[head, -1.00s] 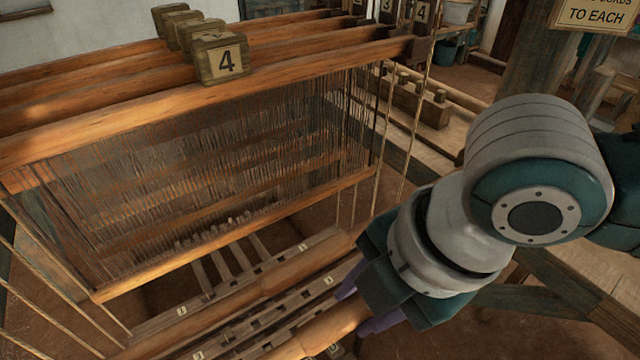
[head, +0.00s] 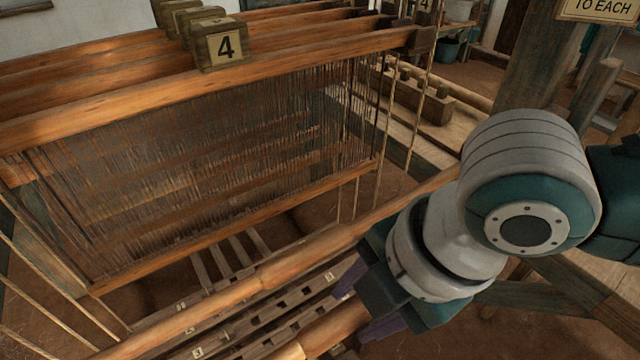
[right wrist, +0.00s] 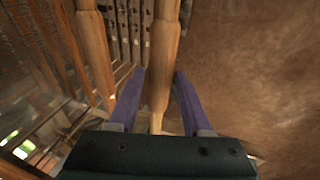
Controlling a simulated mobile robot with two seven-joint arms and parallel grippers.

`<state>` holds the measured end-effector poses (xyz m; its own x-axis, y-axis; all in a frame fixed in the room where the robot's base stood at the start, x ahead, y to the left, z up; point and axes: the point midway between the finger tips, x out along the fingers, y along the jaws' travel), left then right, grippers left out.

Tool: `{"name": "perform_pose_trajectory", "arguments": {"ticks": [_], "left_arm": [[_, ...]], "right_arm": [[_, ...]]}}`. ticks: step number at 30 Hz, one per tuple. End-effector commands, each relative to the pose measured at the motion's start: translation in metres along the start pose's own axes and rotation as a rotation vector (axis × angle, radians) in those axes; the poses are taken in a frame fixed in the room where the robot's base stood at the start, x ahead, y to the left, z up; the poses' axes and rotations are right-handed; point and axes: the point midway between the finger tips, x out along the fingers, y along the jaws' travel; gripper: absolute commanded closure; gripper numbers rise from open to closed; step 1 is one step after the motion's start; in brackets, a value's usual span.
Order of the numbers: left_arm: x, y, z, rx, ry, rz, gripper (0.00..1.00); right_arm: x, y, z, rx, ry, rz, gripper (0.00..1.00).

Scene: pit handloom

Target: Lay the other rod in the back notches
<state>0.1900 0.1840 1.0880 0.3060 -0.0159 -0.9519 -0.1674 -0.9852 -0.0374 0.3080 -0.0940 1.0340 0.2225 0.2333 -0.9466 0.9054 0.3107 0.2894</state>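My right gripper (head: 362,308) comes in from the right in the head view, purple fingers pointing down-left. In the right wrist view this rod (right wrist: 163,65) runs between the purple fingers. A second orange-brown rod (head: 225,292) lies roughly parallel, farther back, in front of the hanging threads; it shows at left in the wrist view (right wrist: 95,50). Slotted dark bars (head: 270,322) with small number tags lie between and below the rods. The back notches cannot be made out. My left gripper is out of view.
The loom's frames of vertical threads (head: 200,150) fill the left, with a block marked 4 (head: 220,45) on the top bar. Thin cords (head: 388,110) hang at their right side. A timber post (head: 540,70) and a notched wooden block (head: 420,95) stand behind my arm. Brown floor shows below.

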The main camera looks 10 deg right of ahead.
Motion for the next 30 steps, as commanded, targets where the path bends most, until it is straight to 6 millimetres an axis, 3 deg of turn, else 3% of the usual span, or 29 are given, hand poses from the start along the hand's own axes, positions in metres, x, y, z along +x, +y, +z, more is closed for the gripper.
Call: {"name": "perform_pose_trajectory", "arguments": {"ticks": [6,15,30], "left_arm": [[0.0,0.0,0.0,0.001,0.0,-0.001,0.29],[-0.001,0.0,-0.001,0.001,0.001,-0.001,0.29],[-0.009,0.002,-0.004,-0.008,0.002,0.006,0.29]], "right_arm": [[0.0,0.0,0.0,0.0,0.0,0.0,0.28],[-0.005,0.0,0.0,-0.001,0.0,0.0,0.28],[-0.09,0.001,0.0,-0.001,-0.001,0.003,0.28]]}}
